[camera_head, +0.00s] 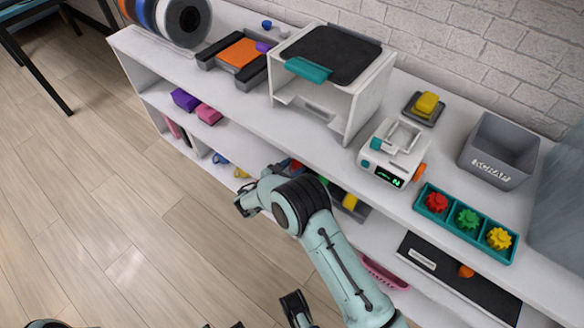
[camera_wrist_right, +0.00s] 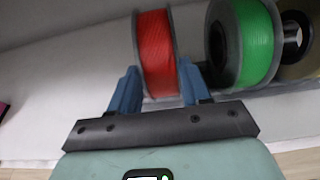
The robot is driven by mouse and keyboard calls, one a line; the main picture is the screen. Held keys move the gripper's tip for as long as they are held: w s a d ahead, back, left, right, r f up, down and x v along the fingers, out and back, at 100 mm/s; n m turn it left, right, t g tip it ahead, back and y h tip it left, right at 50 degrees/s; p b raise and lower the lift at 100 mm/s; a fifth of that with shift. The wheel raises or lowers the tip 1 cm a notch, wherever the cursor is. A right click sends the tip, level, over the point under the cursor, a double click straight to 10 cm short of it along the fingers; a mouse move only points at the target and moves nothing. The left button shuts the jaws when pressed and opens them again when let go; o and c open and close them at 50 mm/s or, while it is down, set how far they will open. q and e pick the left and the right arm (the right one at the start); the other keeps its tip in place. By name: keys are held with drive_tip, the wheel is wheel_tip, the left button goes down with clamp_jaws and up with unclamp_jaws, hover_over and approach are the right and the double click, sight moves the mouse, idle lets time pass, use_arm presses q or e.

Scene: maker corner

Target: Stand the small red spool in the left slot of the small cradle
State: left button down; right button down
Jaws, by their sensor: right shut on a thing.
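The small red spool (camera_wrist_right: 158,55) stands upright between the blue fingers of my right gripper (camera_wrist_right: 158,88) in the right wrist view, with the fingers shut on it. A green spool (camera_wrist_right: 252,42) stands close to its right, with another darker spool (camera_wrist_right: 299,38) beyond. In the head view my right gripper (camera_head: 247,203) is at the lower shelf's front, and my arm hides much of what is behind it. I cannot make out the small cradle or its left slot for certain. Dark parts at the bottom edge may be my left gripper, but its jaws are unclear.
The upper shelf (camera_head: 235,88) carries a white printer-like box (camera_head: 355,100), a small white device (camera_head: 393,150), a grey bin (camera_head: 499,152) and a teal tray (camera_head: 466,238) of gears.

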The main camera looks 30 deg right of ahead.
drive_tip(key=shift+c, duration=2.2)
unclamp_jaws()
use_arm(q)
drive_tip(key=shift+g+h, duration=0.3)
drive_tip(key=shift+g, duration=0.2)
drive_tip(key=s, duration=0.1)
drive_tip(key=s+d+r+p, duration=0.1)
drive_tip(key=s+r+p, duration=0.1)
drive_tip(key=shift+s+d+r, duration=0.1)
drive_tip(key=shift+d+r, duration=0.05)
drive_tip(key=shift+d, duration=0.15)
use_arm(e)
drive_tip(key=v, duration=1.3)
drive_tip(key=shift+a, duration=0.2)
